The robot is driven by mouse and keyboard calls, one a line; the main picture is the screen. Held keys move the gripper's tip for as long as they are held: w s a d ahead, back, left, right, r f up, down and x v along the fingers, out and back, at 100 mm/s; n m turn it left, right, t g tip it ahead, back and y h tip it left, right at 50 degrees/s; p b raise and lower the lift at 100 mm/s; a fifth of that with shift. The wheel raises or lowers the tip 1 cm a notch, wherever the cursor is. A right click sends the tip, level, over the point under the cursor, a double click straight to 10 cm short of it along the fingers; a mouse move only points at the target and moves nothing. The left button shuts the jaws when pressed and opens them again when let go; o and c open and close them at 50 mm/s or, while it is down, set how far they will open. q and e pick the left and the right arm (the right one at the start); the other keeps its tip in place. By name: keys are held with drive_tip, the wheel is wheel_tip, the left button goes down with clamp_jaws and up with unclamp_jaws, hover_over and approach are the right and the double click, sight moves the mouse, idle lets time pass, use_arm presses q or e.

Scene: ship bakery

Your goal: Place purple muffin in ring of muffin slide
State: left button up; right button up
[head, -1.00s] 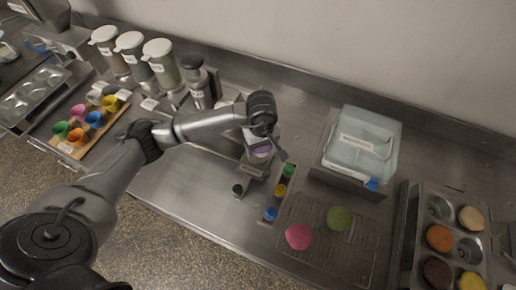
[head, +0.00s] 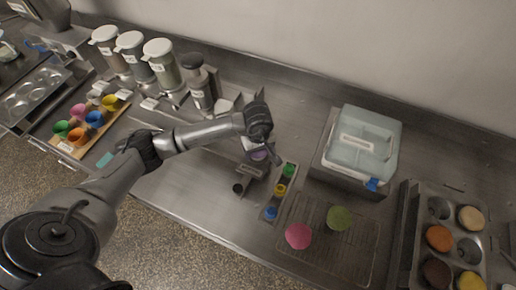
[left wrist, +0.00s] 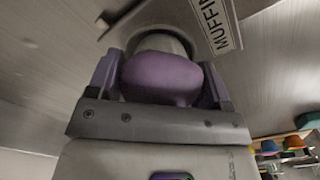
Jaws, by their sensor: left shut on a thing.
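The purple muffin (left wrist: 160,78) is between the fingers of my left gripper (left wrist: 158,88) in the left wrist view. In the head view a bit of the muffin (head: 258,155) shows below my left gripper (head: 260,146), which is shut on it. The muffin slide (left wrist: 205,22), a grey metal piece with a "MUFFIN" label, is right beyond the muffin. Its round ring (left wrist: 160,42) shows partly behind the muffin. In the head view the slide (head: 250,171) is partly hidden under my gripper. Whether the muffin is inside the ring or just against it I cannot tell. My right gripper is not in view.
A strip with green, yellow and blue buttons (head: 280,189) lies right of the slide. A wire rack (head: 322,252) holds a pink muffin (head: 298,236) and a green muffin (head: 339,218). A clear-lidded box (head: 362,146) stands behind. A muffin tin (head: 456,222) is at far right.

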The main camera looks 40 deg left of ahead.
use_arm(q)
drive_tip(key=o, duration=0.7)
drive_tip(key=shift+f, duration=0.1)
drive_tip(key=shift+o, duration=0.2)
wheel_tip(320, 180, up, 12)
drive_tip(key=shift+r, duration=0.15)
